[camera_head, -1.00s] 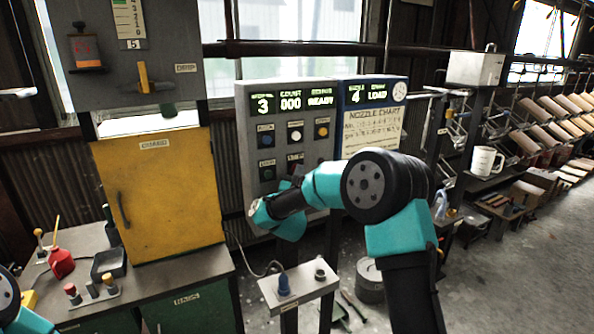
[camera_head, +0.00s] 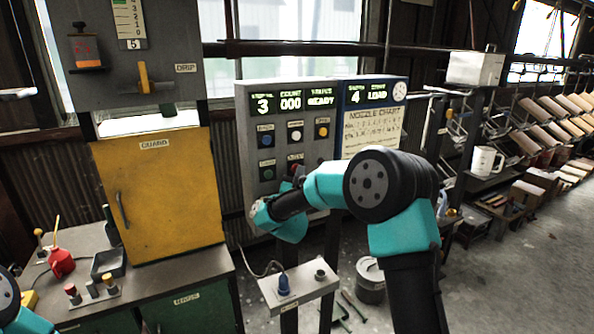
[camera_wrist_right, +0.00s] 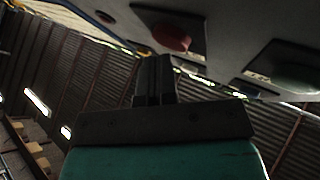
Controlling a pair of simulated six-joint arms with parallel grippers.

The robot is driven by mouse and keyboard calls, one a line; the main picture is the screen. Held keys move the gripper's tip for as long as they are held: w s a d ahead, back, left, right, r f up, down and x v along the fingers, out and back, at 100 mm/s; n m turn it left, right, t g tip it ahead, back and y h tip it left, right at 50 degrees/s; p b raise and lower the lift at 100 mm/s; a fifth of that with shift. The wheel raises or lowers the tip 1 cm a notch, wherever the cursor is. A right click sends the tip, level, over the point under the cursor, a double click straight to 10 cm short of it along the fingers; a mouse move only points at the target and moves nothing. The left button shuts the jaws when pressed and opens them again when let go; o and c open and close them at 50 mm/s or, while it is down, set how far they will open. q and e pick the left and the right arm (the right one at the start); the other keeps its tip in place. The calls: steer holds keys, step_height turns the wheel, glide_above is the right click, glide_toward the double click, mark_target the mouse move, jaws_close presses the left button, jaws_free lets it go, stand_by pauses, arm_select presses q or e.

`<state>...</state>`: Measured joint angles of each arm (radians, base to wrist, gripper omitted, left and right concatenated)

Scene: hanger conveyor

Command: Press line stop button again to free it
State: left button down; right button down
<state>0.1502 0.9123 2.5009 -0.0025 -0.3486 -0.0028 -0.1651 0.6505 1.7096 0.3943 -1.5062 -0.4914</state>
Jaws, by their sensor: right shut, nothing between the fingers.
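The grey control panel (camera_head: 249,120) stands in the middle of the head view, with blue, white and yellow buttons above and a green button (camera_head: 266,173) at lower left. In the right wrist view a red button (camera_wrist_right: 172,38) sits on a dark square plate on the panel. My right gripper (camera_wrist_right: 153,62) is shut and empty, its fingertips just below the red button. I cannot tell whether they touch it. In the head view the gripper is mostly hidden by my right wrist. Only a piece of my left arm shows at lower left; its gripper is out of view.
A yellow guard cabinet (camera_head: 165,195) stands on the bench at left. A small grey shelf (camera_head: 314,285) with a blue plug is below the panel. A blue nozzle chart board (camera_head: 398,115) adjoins the panel on the right. The green button (camera_wrist_right: 295,82) is beside the fingers in the wrist view.

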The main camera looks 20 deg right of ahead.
steer(key=shift+s, duration=0.1)
steer(key=s, duration=0.5)
steer(key=shift+s+d, duration=0.35)
steer(key=shift+s, duration=0.05)
